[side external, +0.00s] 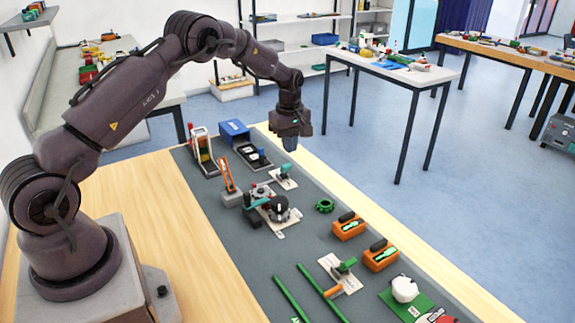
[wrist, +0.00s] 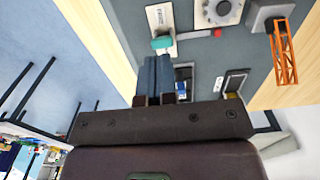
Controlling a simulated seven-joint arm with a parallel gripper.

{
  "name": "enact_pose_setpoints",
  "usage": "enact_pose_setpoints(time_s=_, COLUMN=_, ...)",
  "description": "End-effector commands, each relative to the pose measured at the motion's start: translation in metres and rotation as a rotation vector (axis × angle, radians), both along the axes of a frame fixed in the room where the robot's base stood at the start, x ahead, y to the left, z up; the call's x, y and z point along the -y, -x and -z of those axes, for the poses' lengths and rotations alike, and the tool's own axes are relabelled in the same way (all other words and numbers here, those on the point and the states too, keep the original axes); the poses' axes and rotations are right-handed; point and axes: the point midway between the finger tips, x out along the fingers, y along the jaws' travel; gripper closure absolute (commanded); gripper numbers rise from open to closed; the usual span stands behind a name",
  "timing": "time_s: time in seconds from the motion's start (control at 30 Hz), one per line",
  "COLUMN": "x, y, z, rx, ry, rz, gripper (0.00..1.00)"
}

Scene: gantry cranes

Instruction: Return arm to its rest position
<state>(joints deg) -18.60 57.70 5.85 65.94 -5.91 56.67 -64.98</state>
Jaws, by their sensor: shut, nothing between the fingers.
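My gripper (side external: 290,143) hangs pointing down above the far right edge of the grey mat (side external: 204,210), over the workbench. In the wrist view its blue-grey fingers (wrist: 153,75) are together with nothing between them. My arm reaches out from its base at the left and bends down at the wrist. A teal-handled piece on a white plate (side external: 284,177) lies on the mat just below and in front of the gripper, and it also shows near the fingertips in the wrist view (wrist: 160,19). The fingers look apart from it.
An orange crane-like piece (side external: 227,174) stands upright on the mat, also in the wrist view (wrist: 285,55). A blue bin (side external: 234,131) and a white-red upright holder (side external: 204,150) stand at the mat's far end. Orange blocks (side external: 348,228) and green rods (side external: 318,290) lie nearer. Space above the bench is open.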

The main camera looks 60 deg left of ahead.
Motion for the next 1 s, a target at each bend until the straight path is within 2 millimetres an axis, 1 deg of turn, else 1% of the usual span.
enact_pose_setpoints(time_s=0.17, x=0.000, y=0.000, z=0.000, rx=0.001, ry=0.000, rz=0.025, gripper=1.00)
enact_pose_setpoints(time_s=0.27, x=0.000, y=0.001, z=0.001, rx=-0.001, ry=-0.002, rz=0.104, gripper=1.00)
enact_pose_setpoints(time_s=0.33, x=0.004, y=0.014, z=0.013, rx=-0.038, ry=0.014, rz=0.191, gripper=1.00)
enact_pose_setpoints(time_s=0.37, x=0.006, y=0.021, z=0.016, rx=-0.054, ry=0.022, rz=0.234, gripper=1.00)
enact_pose_setpoints(time_s=0.4, x=0.010, y=0.029, z=0.012, rx=-0.063, ry=0.030, rz=0.294, gripper=1.00)
enact_pose_setpoints(time_s=0.47, x=0.017, y=0.039, z=0.000, rx=-0.068, ry=0.037, rz=0.383, gripper=1.00)
enact_pose_setpoints(time_s=0.57, x=0.032, y=0.054, z=-0.024, rx=-0.062, ry=0.042, rz=0.514, gripper=1.00)
enact_pose_setpoints(time_s=0.77, x=0.068, y=0.089, z=-0.082, rx=-0.022, ry=0.030, rz=0.779, gripper=1.00)
enact_pose_setpoints(time_s=0.8, x=0.076, y=0.098, z=-0.096, rx=-0.010, ry=0.023, rz=0.836, gripper=1.00)
enact_pose_setpoints(time_s=0.87, x=0.090, y=0.113, z=-0.115, rx=0.009, ry=0.010, rz=0.923, gripper=1.00)
enact_pose_setpoints(time_s=0.9, x=0.098, y=0.124, z=-0.127, rx=0.023, ry=0.000, rz=0.978, gripper=1.00)
enact_pose_setpoints(time_s=0.97, x=0.111, y=0.141, z=-0.143, rx=0.044, ry=-0.017, rz=1.058, gripper=1.00)
enact_pose_setpoints(time_s=1.0, x=0.119, y=0.152, z=-0.153, rx=0.058, ry=-0.031, rz=1.109, gripper=1.00)
